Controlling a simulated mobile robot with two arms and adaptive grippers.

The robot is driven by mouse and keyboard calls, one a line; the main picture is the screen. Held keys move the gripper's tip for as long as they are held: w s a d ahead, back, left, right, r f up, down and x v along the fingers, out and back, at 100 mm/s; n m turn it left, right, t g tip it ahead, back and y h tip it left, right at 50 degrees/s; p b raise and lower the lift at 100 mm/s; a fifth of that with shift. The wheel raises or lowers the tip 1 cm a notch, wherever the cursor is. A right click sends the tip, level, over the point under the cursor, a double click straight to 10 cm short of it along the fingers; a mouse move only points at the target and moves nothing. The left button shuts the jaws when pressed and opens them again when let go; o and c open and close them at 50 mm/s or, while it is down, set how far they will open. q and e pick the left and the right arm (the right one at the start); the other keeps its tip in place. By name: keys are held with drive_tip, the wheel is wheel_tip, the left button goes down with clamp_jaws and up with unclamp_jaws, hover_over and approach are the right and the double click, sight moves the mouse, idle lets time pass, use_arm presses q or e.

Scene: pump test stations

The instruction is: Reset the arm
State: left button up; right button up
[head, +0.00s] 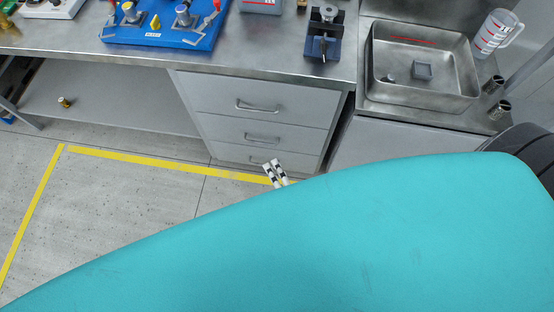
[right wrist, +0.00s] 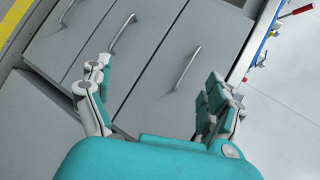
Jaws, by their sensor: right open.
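My right arm, turquoise, crosses the lower part of the head view. Only the fingertips of my right gripper (head: 275,172) show above it, in front of the drawer cabinet (head: 247,92). In the right wrist view my right gripper (right wrist: 158,95) is open, with its two fingers wide apart and nothing between them. The drawers with their bar handles (right wrist: 187,68) stand beyond the fingers. My left gripper is in neither view.
A steel bench (head: 262,60) carries a blue pump board (head: 160,40) and a small dark vise (head: 323,35). A sink (head: 385,92) holding a grey block (head: 422,70) and a measuring jug (head: 494,35) are at right. Yellow tape (head: 150,158) marks clear floor. A brass part (head: 64,102) lies on the low shelf.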

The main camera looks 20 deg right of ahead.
idle(0.4)
drive_tip(key=s+d+f+n+g+y, duration=0.1)
drive_tip(key=s+f+n+g, duration=0.2)
drive_tip(key=s+f+n, duration=0.35)
drive_tip(key=s+d+f+n+g, duration=0.1)
drive_tip(key=s+f+n+g, duration=0.2)
drive_tip(key=f, duration=0.6)
drive_tip(key=s+d+f+n+g, duration=0.3)
drive_tip(key=s+d+f+n, duration=0.1)
drive_tip(key=s, duration=0.4)
drive_tip(key=s+d+f+n+g+h, duration=0.1)
drive_tip(key=s+d+f+n+g, duration=0.2)
drive_tip(key=s, duration=0.6)
wheel_tip(320, 180, down, 2)
drive_tip(key=shift+s+d+f+n+h, duration=0.1)
drive_tip(key=shift+s+d+n+h, duration=0.2)
drive_tip(key=shift+d+n, duration=0.85)
drive_tip(key=shift+a, duration=0.2)
